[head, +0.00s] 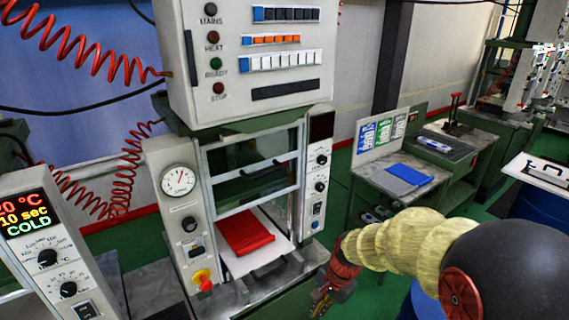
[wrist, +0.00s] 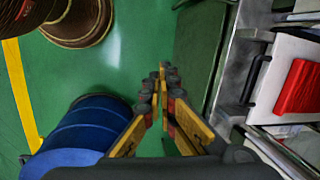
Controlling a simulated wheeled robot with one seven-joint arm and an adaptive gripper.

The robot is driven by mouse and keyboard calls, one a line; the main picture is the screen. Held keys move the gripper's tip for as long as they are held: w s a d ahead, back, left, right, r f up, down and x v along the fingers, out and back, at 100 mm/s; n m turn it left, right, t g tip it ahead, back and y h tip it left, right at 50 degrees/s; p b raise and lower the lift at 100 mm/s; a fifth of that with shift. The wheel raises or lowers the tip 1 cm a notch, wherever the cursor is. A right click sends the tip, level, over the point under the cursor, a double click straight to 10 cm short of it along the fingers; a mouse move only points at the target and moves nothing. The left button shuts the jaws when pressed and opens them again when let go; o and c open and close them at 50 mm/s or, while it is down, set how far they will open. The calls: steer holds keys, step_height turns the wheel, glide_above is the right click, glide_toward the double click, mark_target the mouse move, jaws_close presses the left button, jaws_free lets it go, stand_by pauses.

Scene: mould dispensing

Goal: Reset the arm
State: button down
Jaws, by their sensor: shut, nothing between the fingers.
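My arm comes in from the right in the head view. My gripper (head: 322,299) hangs low in front of the machine's right side, partly cut off by the bottom edge. In the wrist view my gripper (wrist: 160,80) has yellow and grey fingers that meet at the tips, with nothing between them. It points down over the green floor (wrist: 140,60), apart from the things around it.
The moulding machine (head: 183,181) holds a red block (head: 244,232) on a white plate. The red block also shows in the wrist view (wrist: 298,88). A blue drum (wrist: 80,130) stands at lower left there. A table (head: 395,190) with blue sheets stands behind.

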steer(key=s+d+r+n+t+h+b, duration=0.1)
steer(key=s+d+r+n, duration=0.3)
steer(key=s+r, duration=0.4)
steer(key=s+d+r+n+t+h+b, duration=0.1)
steer(key=s+d+r+n+t+b, duration=0.2)
steer(key=s+r, duration=0.6)
steer(key=shift+s+d+n+t, duration=0.5)
steer(key=shift+s+d+n, duration=0.6)
steer(key=shift+s, duration=0.45)
